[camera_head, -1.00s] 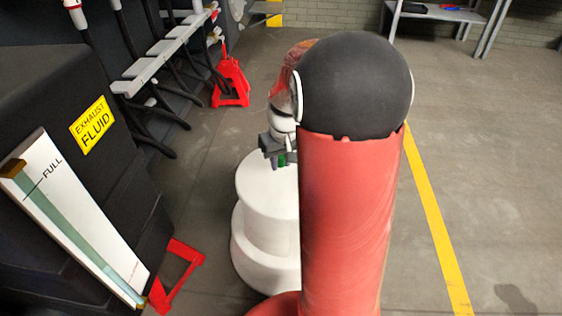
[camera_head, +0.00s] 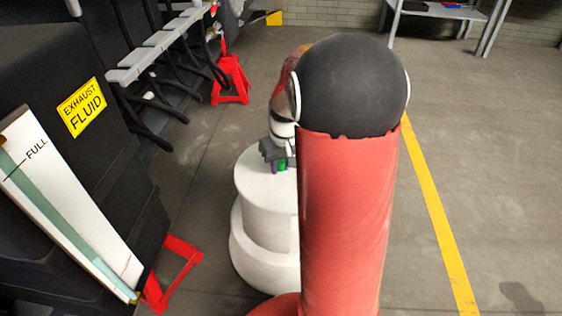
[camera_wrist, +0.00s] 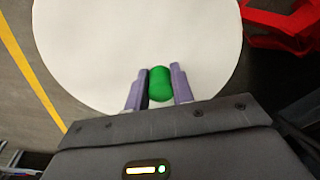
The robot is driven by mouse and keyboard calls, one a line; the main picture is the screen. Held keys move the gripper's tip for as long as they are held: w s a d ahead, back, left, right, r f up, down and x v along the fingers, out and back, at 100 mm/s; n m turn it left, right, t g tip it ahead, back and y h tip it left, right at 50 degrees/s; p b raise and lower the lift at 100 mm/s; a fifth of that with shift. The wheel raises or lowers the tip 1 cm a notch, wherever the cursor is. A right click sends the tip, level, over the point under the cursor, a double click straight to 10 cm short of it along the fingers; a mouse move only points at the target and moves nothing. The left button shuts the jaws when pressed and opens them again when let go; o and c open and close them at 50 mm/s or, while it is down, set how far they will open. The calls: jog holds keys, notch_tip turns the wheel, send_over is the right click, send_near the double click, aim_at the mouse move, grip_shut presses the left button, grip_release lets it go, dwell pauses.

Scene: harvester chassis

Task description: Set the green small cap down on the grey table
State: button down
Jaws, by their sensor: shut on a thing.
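The green small cap (camera_wrist: 160,84) sits between the two purple-grey fingers of my gripper (camera_wrist: 157,78) in the wrist view. The gripper is shut on it. In the head view the gripper (camera_head: 277,155) is partly hidden behind my red arm, and only a small bit of the green cap (camera_head: 282,165) shows below it. The grey table (camera_head: 448,11) stands far off at the top right of the head view, cut by the top edge. The gripper and cap are well apart from it.
Open floor with a yellow line (camera_head: 432,205) lies to the right. A small dark blue-red item lies on the table.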

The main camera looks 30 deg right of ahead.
jog(key=shift+f, duration=0.65)
jog(key=shift+f+b, duration=0.65)
jog(key=shift+b, duration=0.05)
jog(key=shift+s+f, duration=0.1)
jog(key=shift+f, duration=0.2)
